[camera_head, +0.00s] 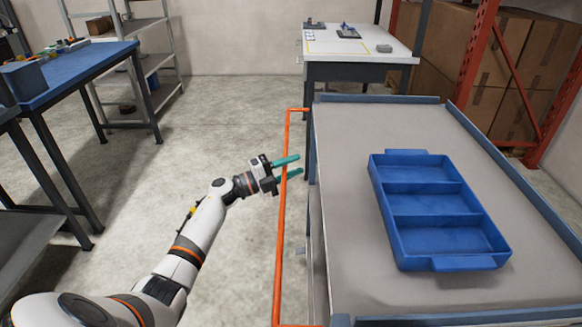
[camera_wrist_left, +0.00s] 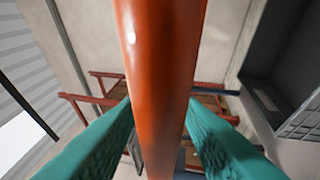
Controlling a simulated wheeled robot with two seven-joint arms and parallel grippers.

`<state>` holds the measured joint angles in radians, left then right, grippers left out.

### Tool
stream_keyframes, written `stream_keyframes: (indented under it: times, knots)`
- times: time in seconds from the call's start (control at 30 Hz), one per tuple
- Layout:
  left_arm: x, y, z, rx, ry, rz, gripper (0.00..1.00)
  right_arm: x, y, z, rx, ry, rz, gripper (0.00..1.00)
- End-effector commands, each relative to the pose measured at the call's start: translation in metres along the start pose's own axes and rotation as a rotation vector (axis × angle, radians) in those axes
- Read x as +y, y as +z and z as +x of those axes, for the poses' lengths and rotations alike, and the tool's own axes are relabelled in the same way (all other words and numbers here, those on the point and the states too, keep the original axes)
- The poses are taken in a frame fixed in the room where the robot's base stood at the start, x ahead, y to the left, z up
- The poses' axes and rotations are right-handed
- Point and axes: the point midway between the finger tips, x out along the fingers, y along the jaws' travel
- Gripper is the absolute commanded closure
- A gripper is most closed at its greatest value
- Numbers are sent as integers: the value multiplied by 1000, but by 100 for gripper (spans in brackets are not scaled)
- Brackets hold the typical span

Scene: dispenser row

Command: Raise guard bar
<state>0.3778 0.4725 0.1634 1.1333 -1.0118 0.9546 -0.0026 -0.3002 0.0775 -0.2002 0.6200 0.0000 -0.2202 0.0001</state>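The orange guard bar (camera_head: 280,232) is a long U-shaped rail along the left side of the grey-topped table, with short end arms reaching to the table. My left gripper (camera_head: 294,167) is at the far half of the bar, its two teal fingers spread apart and crossing the bar in the head view. In the left wrist view, the bar (camera_wrist_left: 163,70) runs top to bottom, close to the camera and between the teal fingers. Contact with the finger pads is unclear, as the fingertips meet the bar's edges there. My right gripper is not in view.
A blue three-compartment tray (camera_head: 440,264) lies empty on the grey-topped table (camera_head: 345,200). A white table (camera_head: 330,62) stands behind it, a blue-topped table (camera_head: 85,62) at left. Red racking (camera_head: 475,60) with boxes stands at right. Floor left of the bar is clear.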

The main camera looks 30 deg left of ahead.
Motion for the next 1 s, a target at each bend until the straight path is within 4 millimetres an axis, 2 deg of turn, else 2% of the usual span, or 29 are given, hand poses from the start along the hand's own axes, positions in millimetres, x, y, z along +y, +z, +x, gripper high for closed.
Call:
stream_keyframes:
  times: [0.03, 0.2, 0.23, 0.5, 0.67, 0.87, 1.0]
  knots:
    - [0, 0, 0, 0, 0, 0, 71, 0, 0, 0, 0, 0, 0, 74]
    - [0, 0, 0, 0, 0, 0, 98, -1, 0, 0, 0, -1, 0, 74]
    - [0, 0, 0, 0, 0, 0, 100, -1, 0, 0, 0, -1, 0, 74]
    - [0, 0, 0, 0, -3, 1, 100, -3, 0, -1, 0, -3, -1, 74]
    - [4, 0, 0, 1, -29, 12, 100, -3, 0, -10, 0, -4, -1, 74]
    - [15, 1, 2, 0, -121, 51, 100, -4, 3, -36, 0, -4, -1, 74]
    - [25, 2, 5, -1, -221, 93, 100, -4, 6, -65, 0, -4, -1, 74]
